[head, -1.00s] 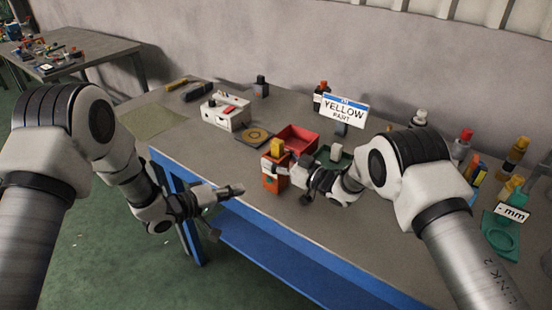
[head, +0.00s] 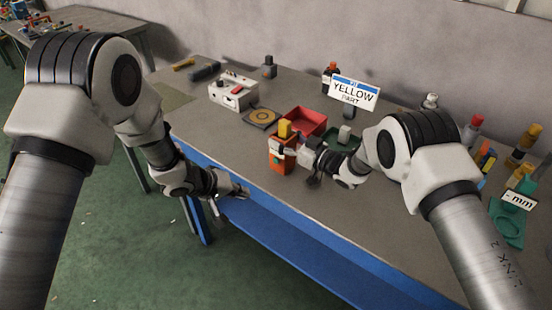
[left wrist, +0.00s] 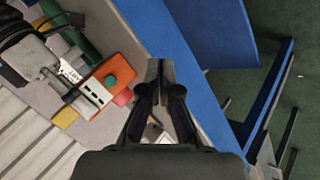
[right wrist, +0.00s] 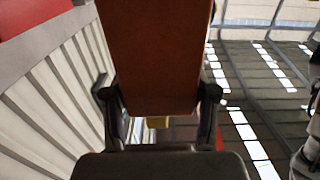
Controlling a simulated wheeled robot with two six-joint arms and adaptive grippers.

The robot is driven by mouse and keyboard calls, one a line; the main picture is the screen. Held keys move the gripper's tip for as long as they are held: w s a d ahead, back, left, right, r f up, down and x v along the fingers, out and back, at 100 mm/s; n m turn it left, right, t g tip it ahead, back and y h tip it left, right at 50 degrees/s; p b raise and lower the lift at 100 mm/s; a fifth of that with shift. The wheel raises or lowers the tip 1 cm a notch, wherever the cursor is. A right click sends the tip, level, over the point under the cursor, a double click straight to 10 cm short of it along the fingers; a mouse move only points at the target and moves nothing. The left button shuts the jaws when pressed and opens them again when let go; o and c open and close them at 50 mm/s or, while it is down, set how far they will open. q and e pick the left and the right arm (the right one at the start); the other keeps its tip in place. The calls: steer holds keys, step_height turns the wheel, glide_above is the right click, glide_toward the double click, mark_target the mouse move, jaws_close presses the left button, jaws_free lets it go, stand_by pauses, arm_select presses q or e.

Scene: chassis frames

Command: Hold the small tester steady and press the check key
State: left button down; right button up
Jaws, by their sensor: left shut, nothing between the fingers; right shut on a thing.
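The small tester, an orange-red box (head: 279,160), is at the table's front edge. In the left wrist view its orange face (left wrist: 122,71) bears a round dark green key (left wrist: 110,81). My right gripper (head: 296,150) is shut on the tester, whose brownish-orange side (right wrist: 152,50) fills the gap between the fingers in the right wrist view. My left gripper (head: 243,190) is shut and empty, in front of the table edge, left of and lower in the picture than the tester. Its closed fingertips (left wrist: 160,66) are apart from the tester.
Behind the tester are a red tray (head: 312,119) and a yellow block (head: 284,128). A white box (head: 222,97) and a dark mat with a yellow ring (head: 250,118) lie further left. A "YELLOW PART" sign (head: 354,92) stands behind. Bottles crowd the right. Free space lies before the blue table edge.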

mark_target(276, 161)
steer(key=shift+s+d, duration=0.15)
steer(key=shift+d, duration=0.1)
steer(key=shift+a, duration=0.25)
arm_select(q)
steer(key=shift+w+d+r, duration=0.3)
steer(key=shift+w+d, duration=0.75)
steer(key=shift+w, duration=0.2)
steer(key=shift+w+d+r, duration=0.3)
steer(key=shift+w+d, duration=0.7)
steer(key=shift+w, duration=0.3)
steer(key=shift+w+d+r, duration=0.3)
steer(key=shift+w+d, duration=0.75)
steer(key=shift+w, duration=0.2)
arm_select(e)
steer(key=shift+d, duration=0.1)
arm_select(q)
steer(key=shift+w+d, duration=0.25)
steer(key=shift+w, duration=0.05)
steer(key=shift+w+d, duration=0.3)
steer(key=shift+w, duration=0.05)
steer(key=shift+s+a, duration=0.55)
steer(key=shift+s, duration=0.1)
